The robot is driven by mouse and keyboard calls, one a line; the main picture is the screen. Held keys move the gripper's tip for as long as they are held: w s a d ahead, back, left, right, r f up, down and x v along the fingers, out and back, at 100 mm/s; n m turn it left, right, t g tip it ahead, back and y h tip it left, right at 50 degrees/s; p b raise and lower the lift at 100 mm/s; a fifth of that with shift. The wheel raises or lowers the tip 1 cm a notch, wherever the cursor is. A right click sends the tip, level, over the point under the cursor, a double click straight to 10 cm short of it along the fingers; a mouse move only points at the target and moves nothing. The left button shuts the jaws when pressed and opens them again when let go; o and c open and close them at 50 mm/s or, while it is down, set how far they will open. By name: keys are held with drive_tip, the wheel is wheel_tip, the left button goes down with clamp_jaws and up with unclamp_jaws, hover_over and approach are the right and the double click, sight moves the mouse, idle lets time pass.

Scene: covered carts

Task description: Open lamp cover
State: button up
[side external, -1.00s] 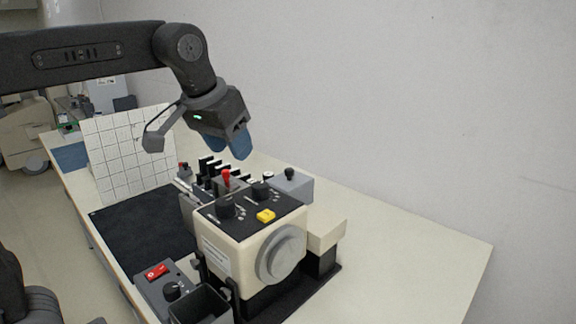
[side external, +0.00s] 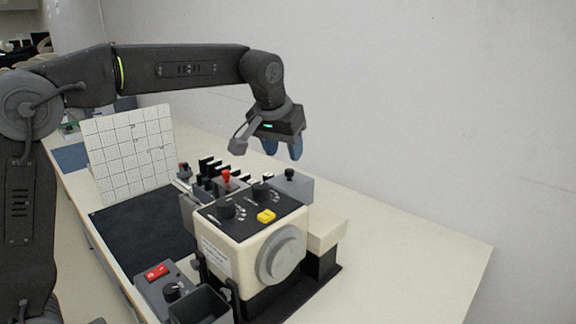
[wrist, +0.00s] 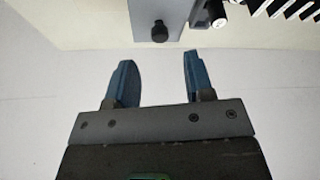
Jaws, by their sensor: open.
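My gripper (side external: 283,150) is open and empty, with its two blue fingers pointing down. It hangs in the air above and a little behind the grey box (side external: 299,191). This box has a black knob (side external: 289,174) on it, and I cannot tell for sure that it is the lamp cover. In the wrist view my gripper (wrist: 158,70) is apart from the knob (wrist: 159,31), which shows beyond the fingertips. The grey box (wrist: 178,10) is cut off by the top edge there.
A beige machine (side external: 225,255) with a round grey disc (side external: 281,256), black dials and a yellow button (side external: 266,216) stands in front. A red-topped lever (side external: 226,176) and black slats are left of the grey box. A gridded white board (side external: 130,150) stands behind. The table's right side is clear.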

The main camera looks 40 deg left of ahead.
sight(290, 170)
drive_tip(key=shift+x, duration=2.65)
drive_tip(key=shift+c, duration=0.5)
clamp_jaws()
drive_tip(key=shift+d, duration=0.1)
